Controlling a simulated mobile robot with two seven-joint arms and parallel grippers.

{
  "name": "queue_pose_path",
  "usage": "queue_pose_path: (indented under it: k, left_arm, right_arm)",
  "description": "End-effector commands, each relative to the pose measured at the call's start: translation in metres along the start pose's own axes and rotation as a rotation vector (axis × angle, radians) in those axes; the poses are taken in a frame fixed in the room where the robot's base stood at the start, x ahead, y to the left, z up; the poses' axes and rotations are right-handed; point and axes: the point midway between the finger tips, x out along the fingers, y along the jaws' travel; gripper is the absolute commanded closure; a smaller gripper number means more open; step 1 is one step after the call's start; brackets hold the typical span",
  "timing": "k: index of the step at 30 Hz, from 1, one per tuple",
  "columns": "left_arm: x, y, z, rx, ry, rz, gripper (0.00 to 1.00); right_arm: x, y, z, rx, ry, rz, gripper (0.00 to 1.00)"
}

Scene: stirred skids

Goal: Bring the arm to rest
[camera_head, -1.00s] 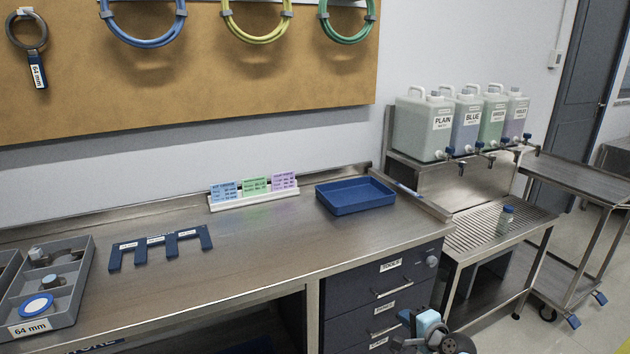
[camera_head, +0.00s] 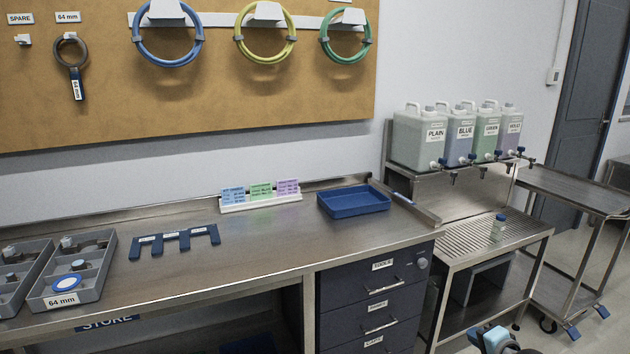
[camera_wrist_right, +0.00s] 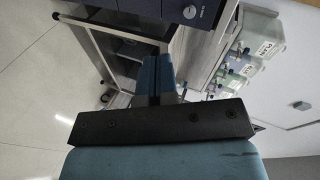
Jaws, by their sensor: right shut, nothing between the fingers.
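My right arm shows only at the bottom right edge of the head view, in front of the steel stand. My right gripper (camera_wrist_right: 155,75) shows in the right wrist view, its blue fingers together with nothing between them. It appears clear of the furniture, with the drawer unit and the stand beyond it. My left arm and gripper are in neither view.
The steel workbench (camera_head: 265,247) carries a blue tray (camera_head: 353,200), a card holder (camera_head: 260,203), a dark slotted rack (camera_head: 175,240) and grey bins (camera_head: 90,290). A cart (camera_head: 575,190) stands right.

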Motion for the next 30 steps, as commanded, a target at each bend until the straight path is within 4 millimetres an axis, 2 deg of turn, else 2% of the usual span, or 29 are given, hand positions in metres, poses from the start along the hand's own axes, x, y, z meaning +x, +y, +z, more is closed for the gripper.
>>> queue_pose_path:
  k: [1, 10, 12, 17, 20, 25, 27, 30]
  left_arm:
    - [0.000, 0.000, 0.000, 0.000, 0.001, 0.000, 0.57]
    - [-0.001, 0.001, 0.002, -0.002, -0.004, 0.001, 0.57]
    - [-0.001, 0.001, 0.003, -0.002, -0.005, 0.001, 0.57]
    - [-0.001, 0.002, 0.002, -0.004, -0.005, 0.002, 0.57]
    - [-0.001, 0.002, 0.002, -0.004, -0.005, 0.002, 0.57]
    - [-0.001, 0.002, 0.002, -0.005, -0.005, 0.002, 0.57]
    - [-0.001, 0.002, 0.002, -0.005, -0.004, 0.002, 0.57]
    - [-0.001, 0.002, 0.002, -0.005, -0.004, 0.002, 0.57]
  right_arm:
    - [-0.008, 0.003, -0.021, -0.031, 0.019, 0.014, 1.00]
    - [-0.057, 0.005, -0.126, -0.187, 0.116, 0.089, 1.00]
    - [-0.060, 0.027, -0.092, -0.281, 0.081, 0.119, 1.00]
    - [-0.081, 0.062, -0.040, -0.520, 0.026, 0.173, 1.00]
    - [-0.099, 0.085, -0.001, -0.689, -0.022, 0.200, 1.00]
    - [-0.149, 0.123, 0.082, -1.041, -0.133, 0.223, 1.00]
    - [-0.174, 0.134, 0.116, -1.186, -0.180, 0.217, 1.00]
    - [-0.205, 0.142, 0.154, -1.356, -0.232, 0.199, 1.00]
